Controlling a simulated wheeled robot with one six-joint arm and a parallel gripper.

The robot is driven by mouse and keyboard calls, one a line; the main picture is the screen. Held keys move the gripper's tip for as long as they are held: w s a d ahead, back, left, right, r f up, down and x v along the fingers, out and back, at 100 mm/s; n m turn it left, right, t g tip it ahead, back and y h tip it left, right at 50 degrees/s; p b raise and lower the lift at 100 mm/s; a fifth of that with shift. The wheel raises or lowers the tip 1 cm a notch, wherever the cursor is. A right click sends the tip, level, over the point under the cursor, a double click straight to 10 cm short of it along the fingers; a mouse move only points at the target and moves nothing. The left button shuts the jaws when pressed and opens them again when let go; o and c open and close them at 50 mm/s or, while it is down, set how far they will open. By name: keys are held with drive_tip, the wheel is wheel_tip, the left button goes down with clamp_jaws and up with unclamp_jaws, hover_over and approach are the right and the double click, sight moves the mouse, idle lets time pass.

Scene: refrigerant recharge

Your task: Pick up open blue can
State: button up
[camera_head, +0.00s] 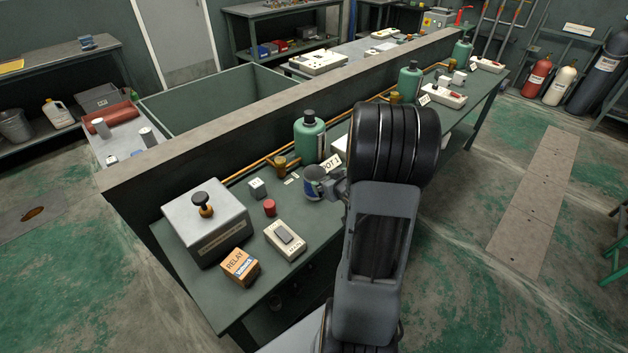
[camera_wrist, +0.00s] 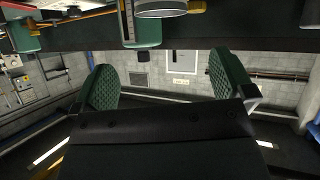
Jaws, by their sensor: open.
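The blue can (camera_head: 314,184) stands on the green bench, just left of my gripper in the head view. It has a dark blue side and a pale label; its top looks open and dark. My gripper (camera_head: 335,187) is close to the can's right side, partly hidden by my arm. In the wrist view my gripper (camera_wrist: 164,82) shows two green padded fingers spread wide with nothing between them. A pale round can-like end (camera_wrist: 160,8) is cut off by the top edge there; I cannot tell for sure that it is the blue can.
A green bottle (camera_head: 310,137) and a brass valve (camera_head: 285,166) stand behind the can. A red cap (camera_head: 269,208), a switch box (camera_head: 285,239), an orange relay box (camera_head: 240,266) and a grey box with a black knob (camera_head: 206,225) are to the left. A low wall (camera_head: 270,112) backs the bench.

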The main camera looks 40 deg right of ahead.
drive_tip(key=s+d+t, duration=0.1)
drive_tip(key=y+p, duration=0.1)
drive_tip(key=p, duration=0.1)
approach(309, 170)
drive_tip(key=shift+t, duration=0.3)
drive_tip(key=shift+f+p+x, duration=0.15)
drive_tip(key=shift+p+x, duration=0.25)
drive_tip(key=shift+x, duration=0.9)
drive_tip(key=shift+f+p+x, duration=0.15)
drive_tip(key=shift+p+x, duration=0.2)
drive_tip(key=shift+x, duration=0.9)
drive_tip(key=shift+s, duration=0.15)
drive_tip(key=shift+d, duration=0.1)
drive_tip(key=c, duration=1)
drive_tip(key=shift+r, duration=0.1)
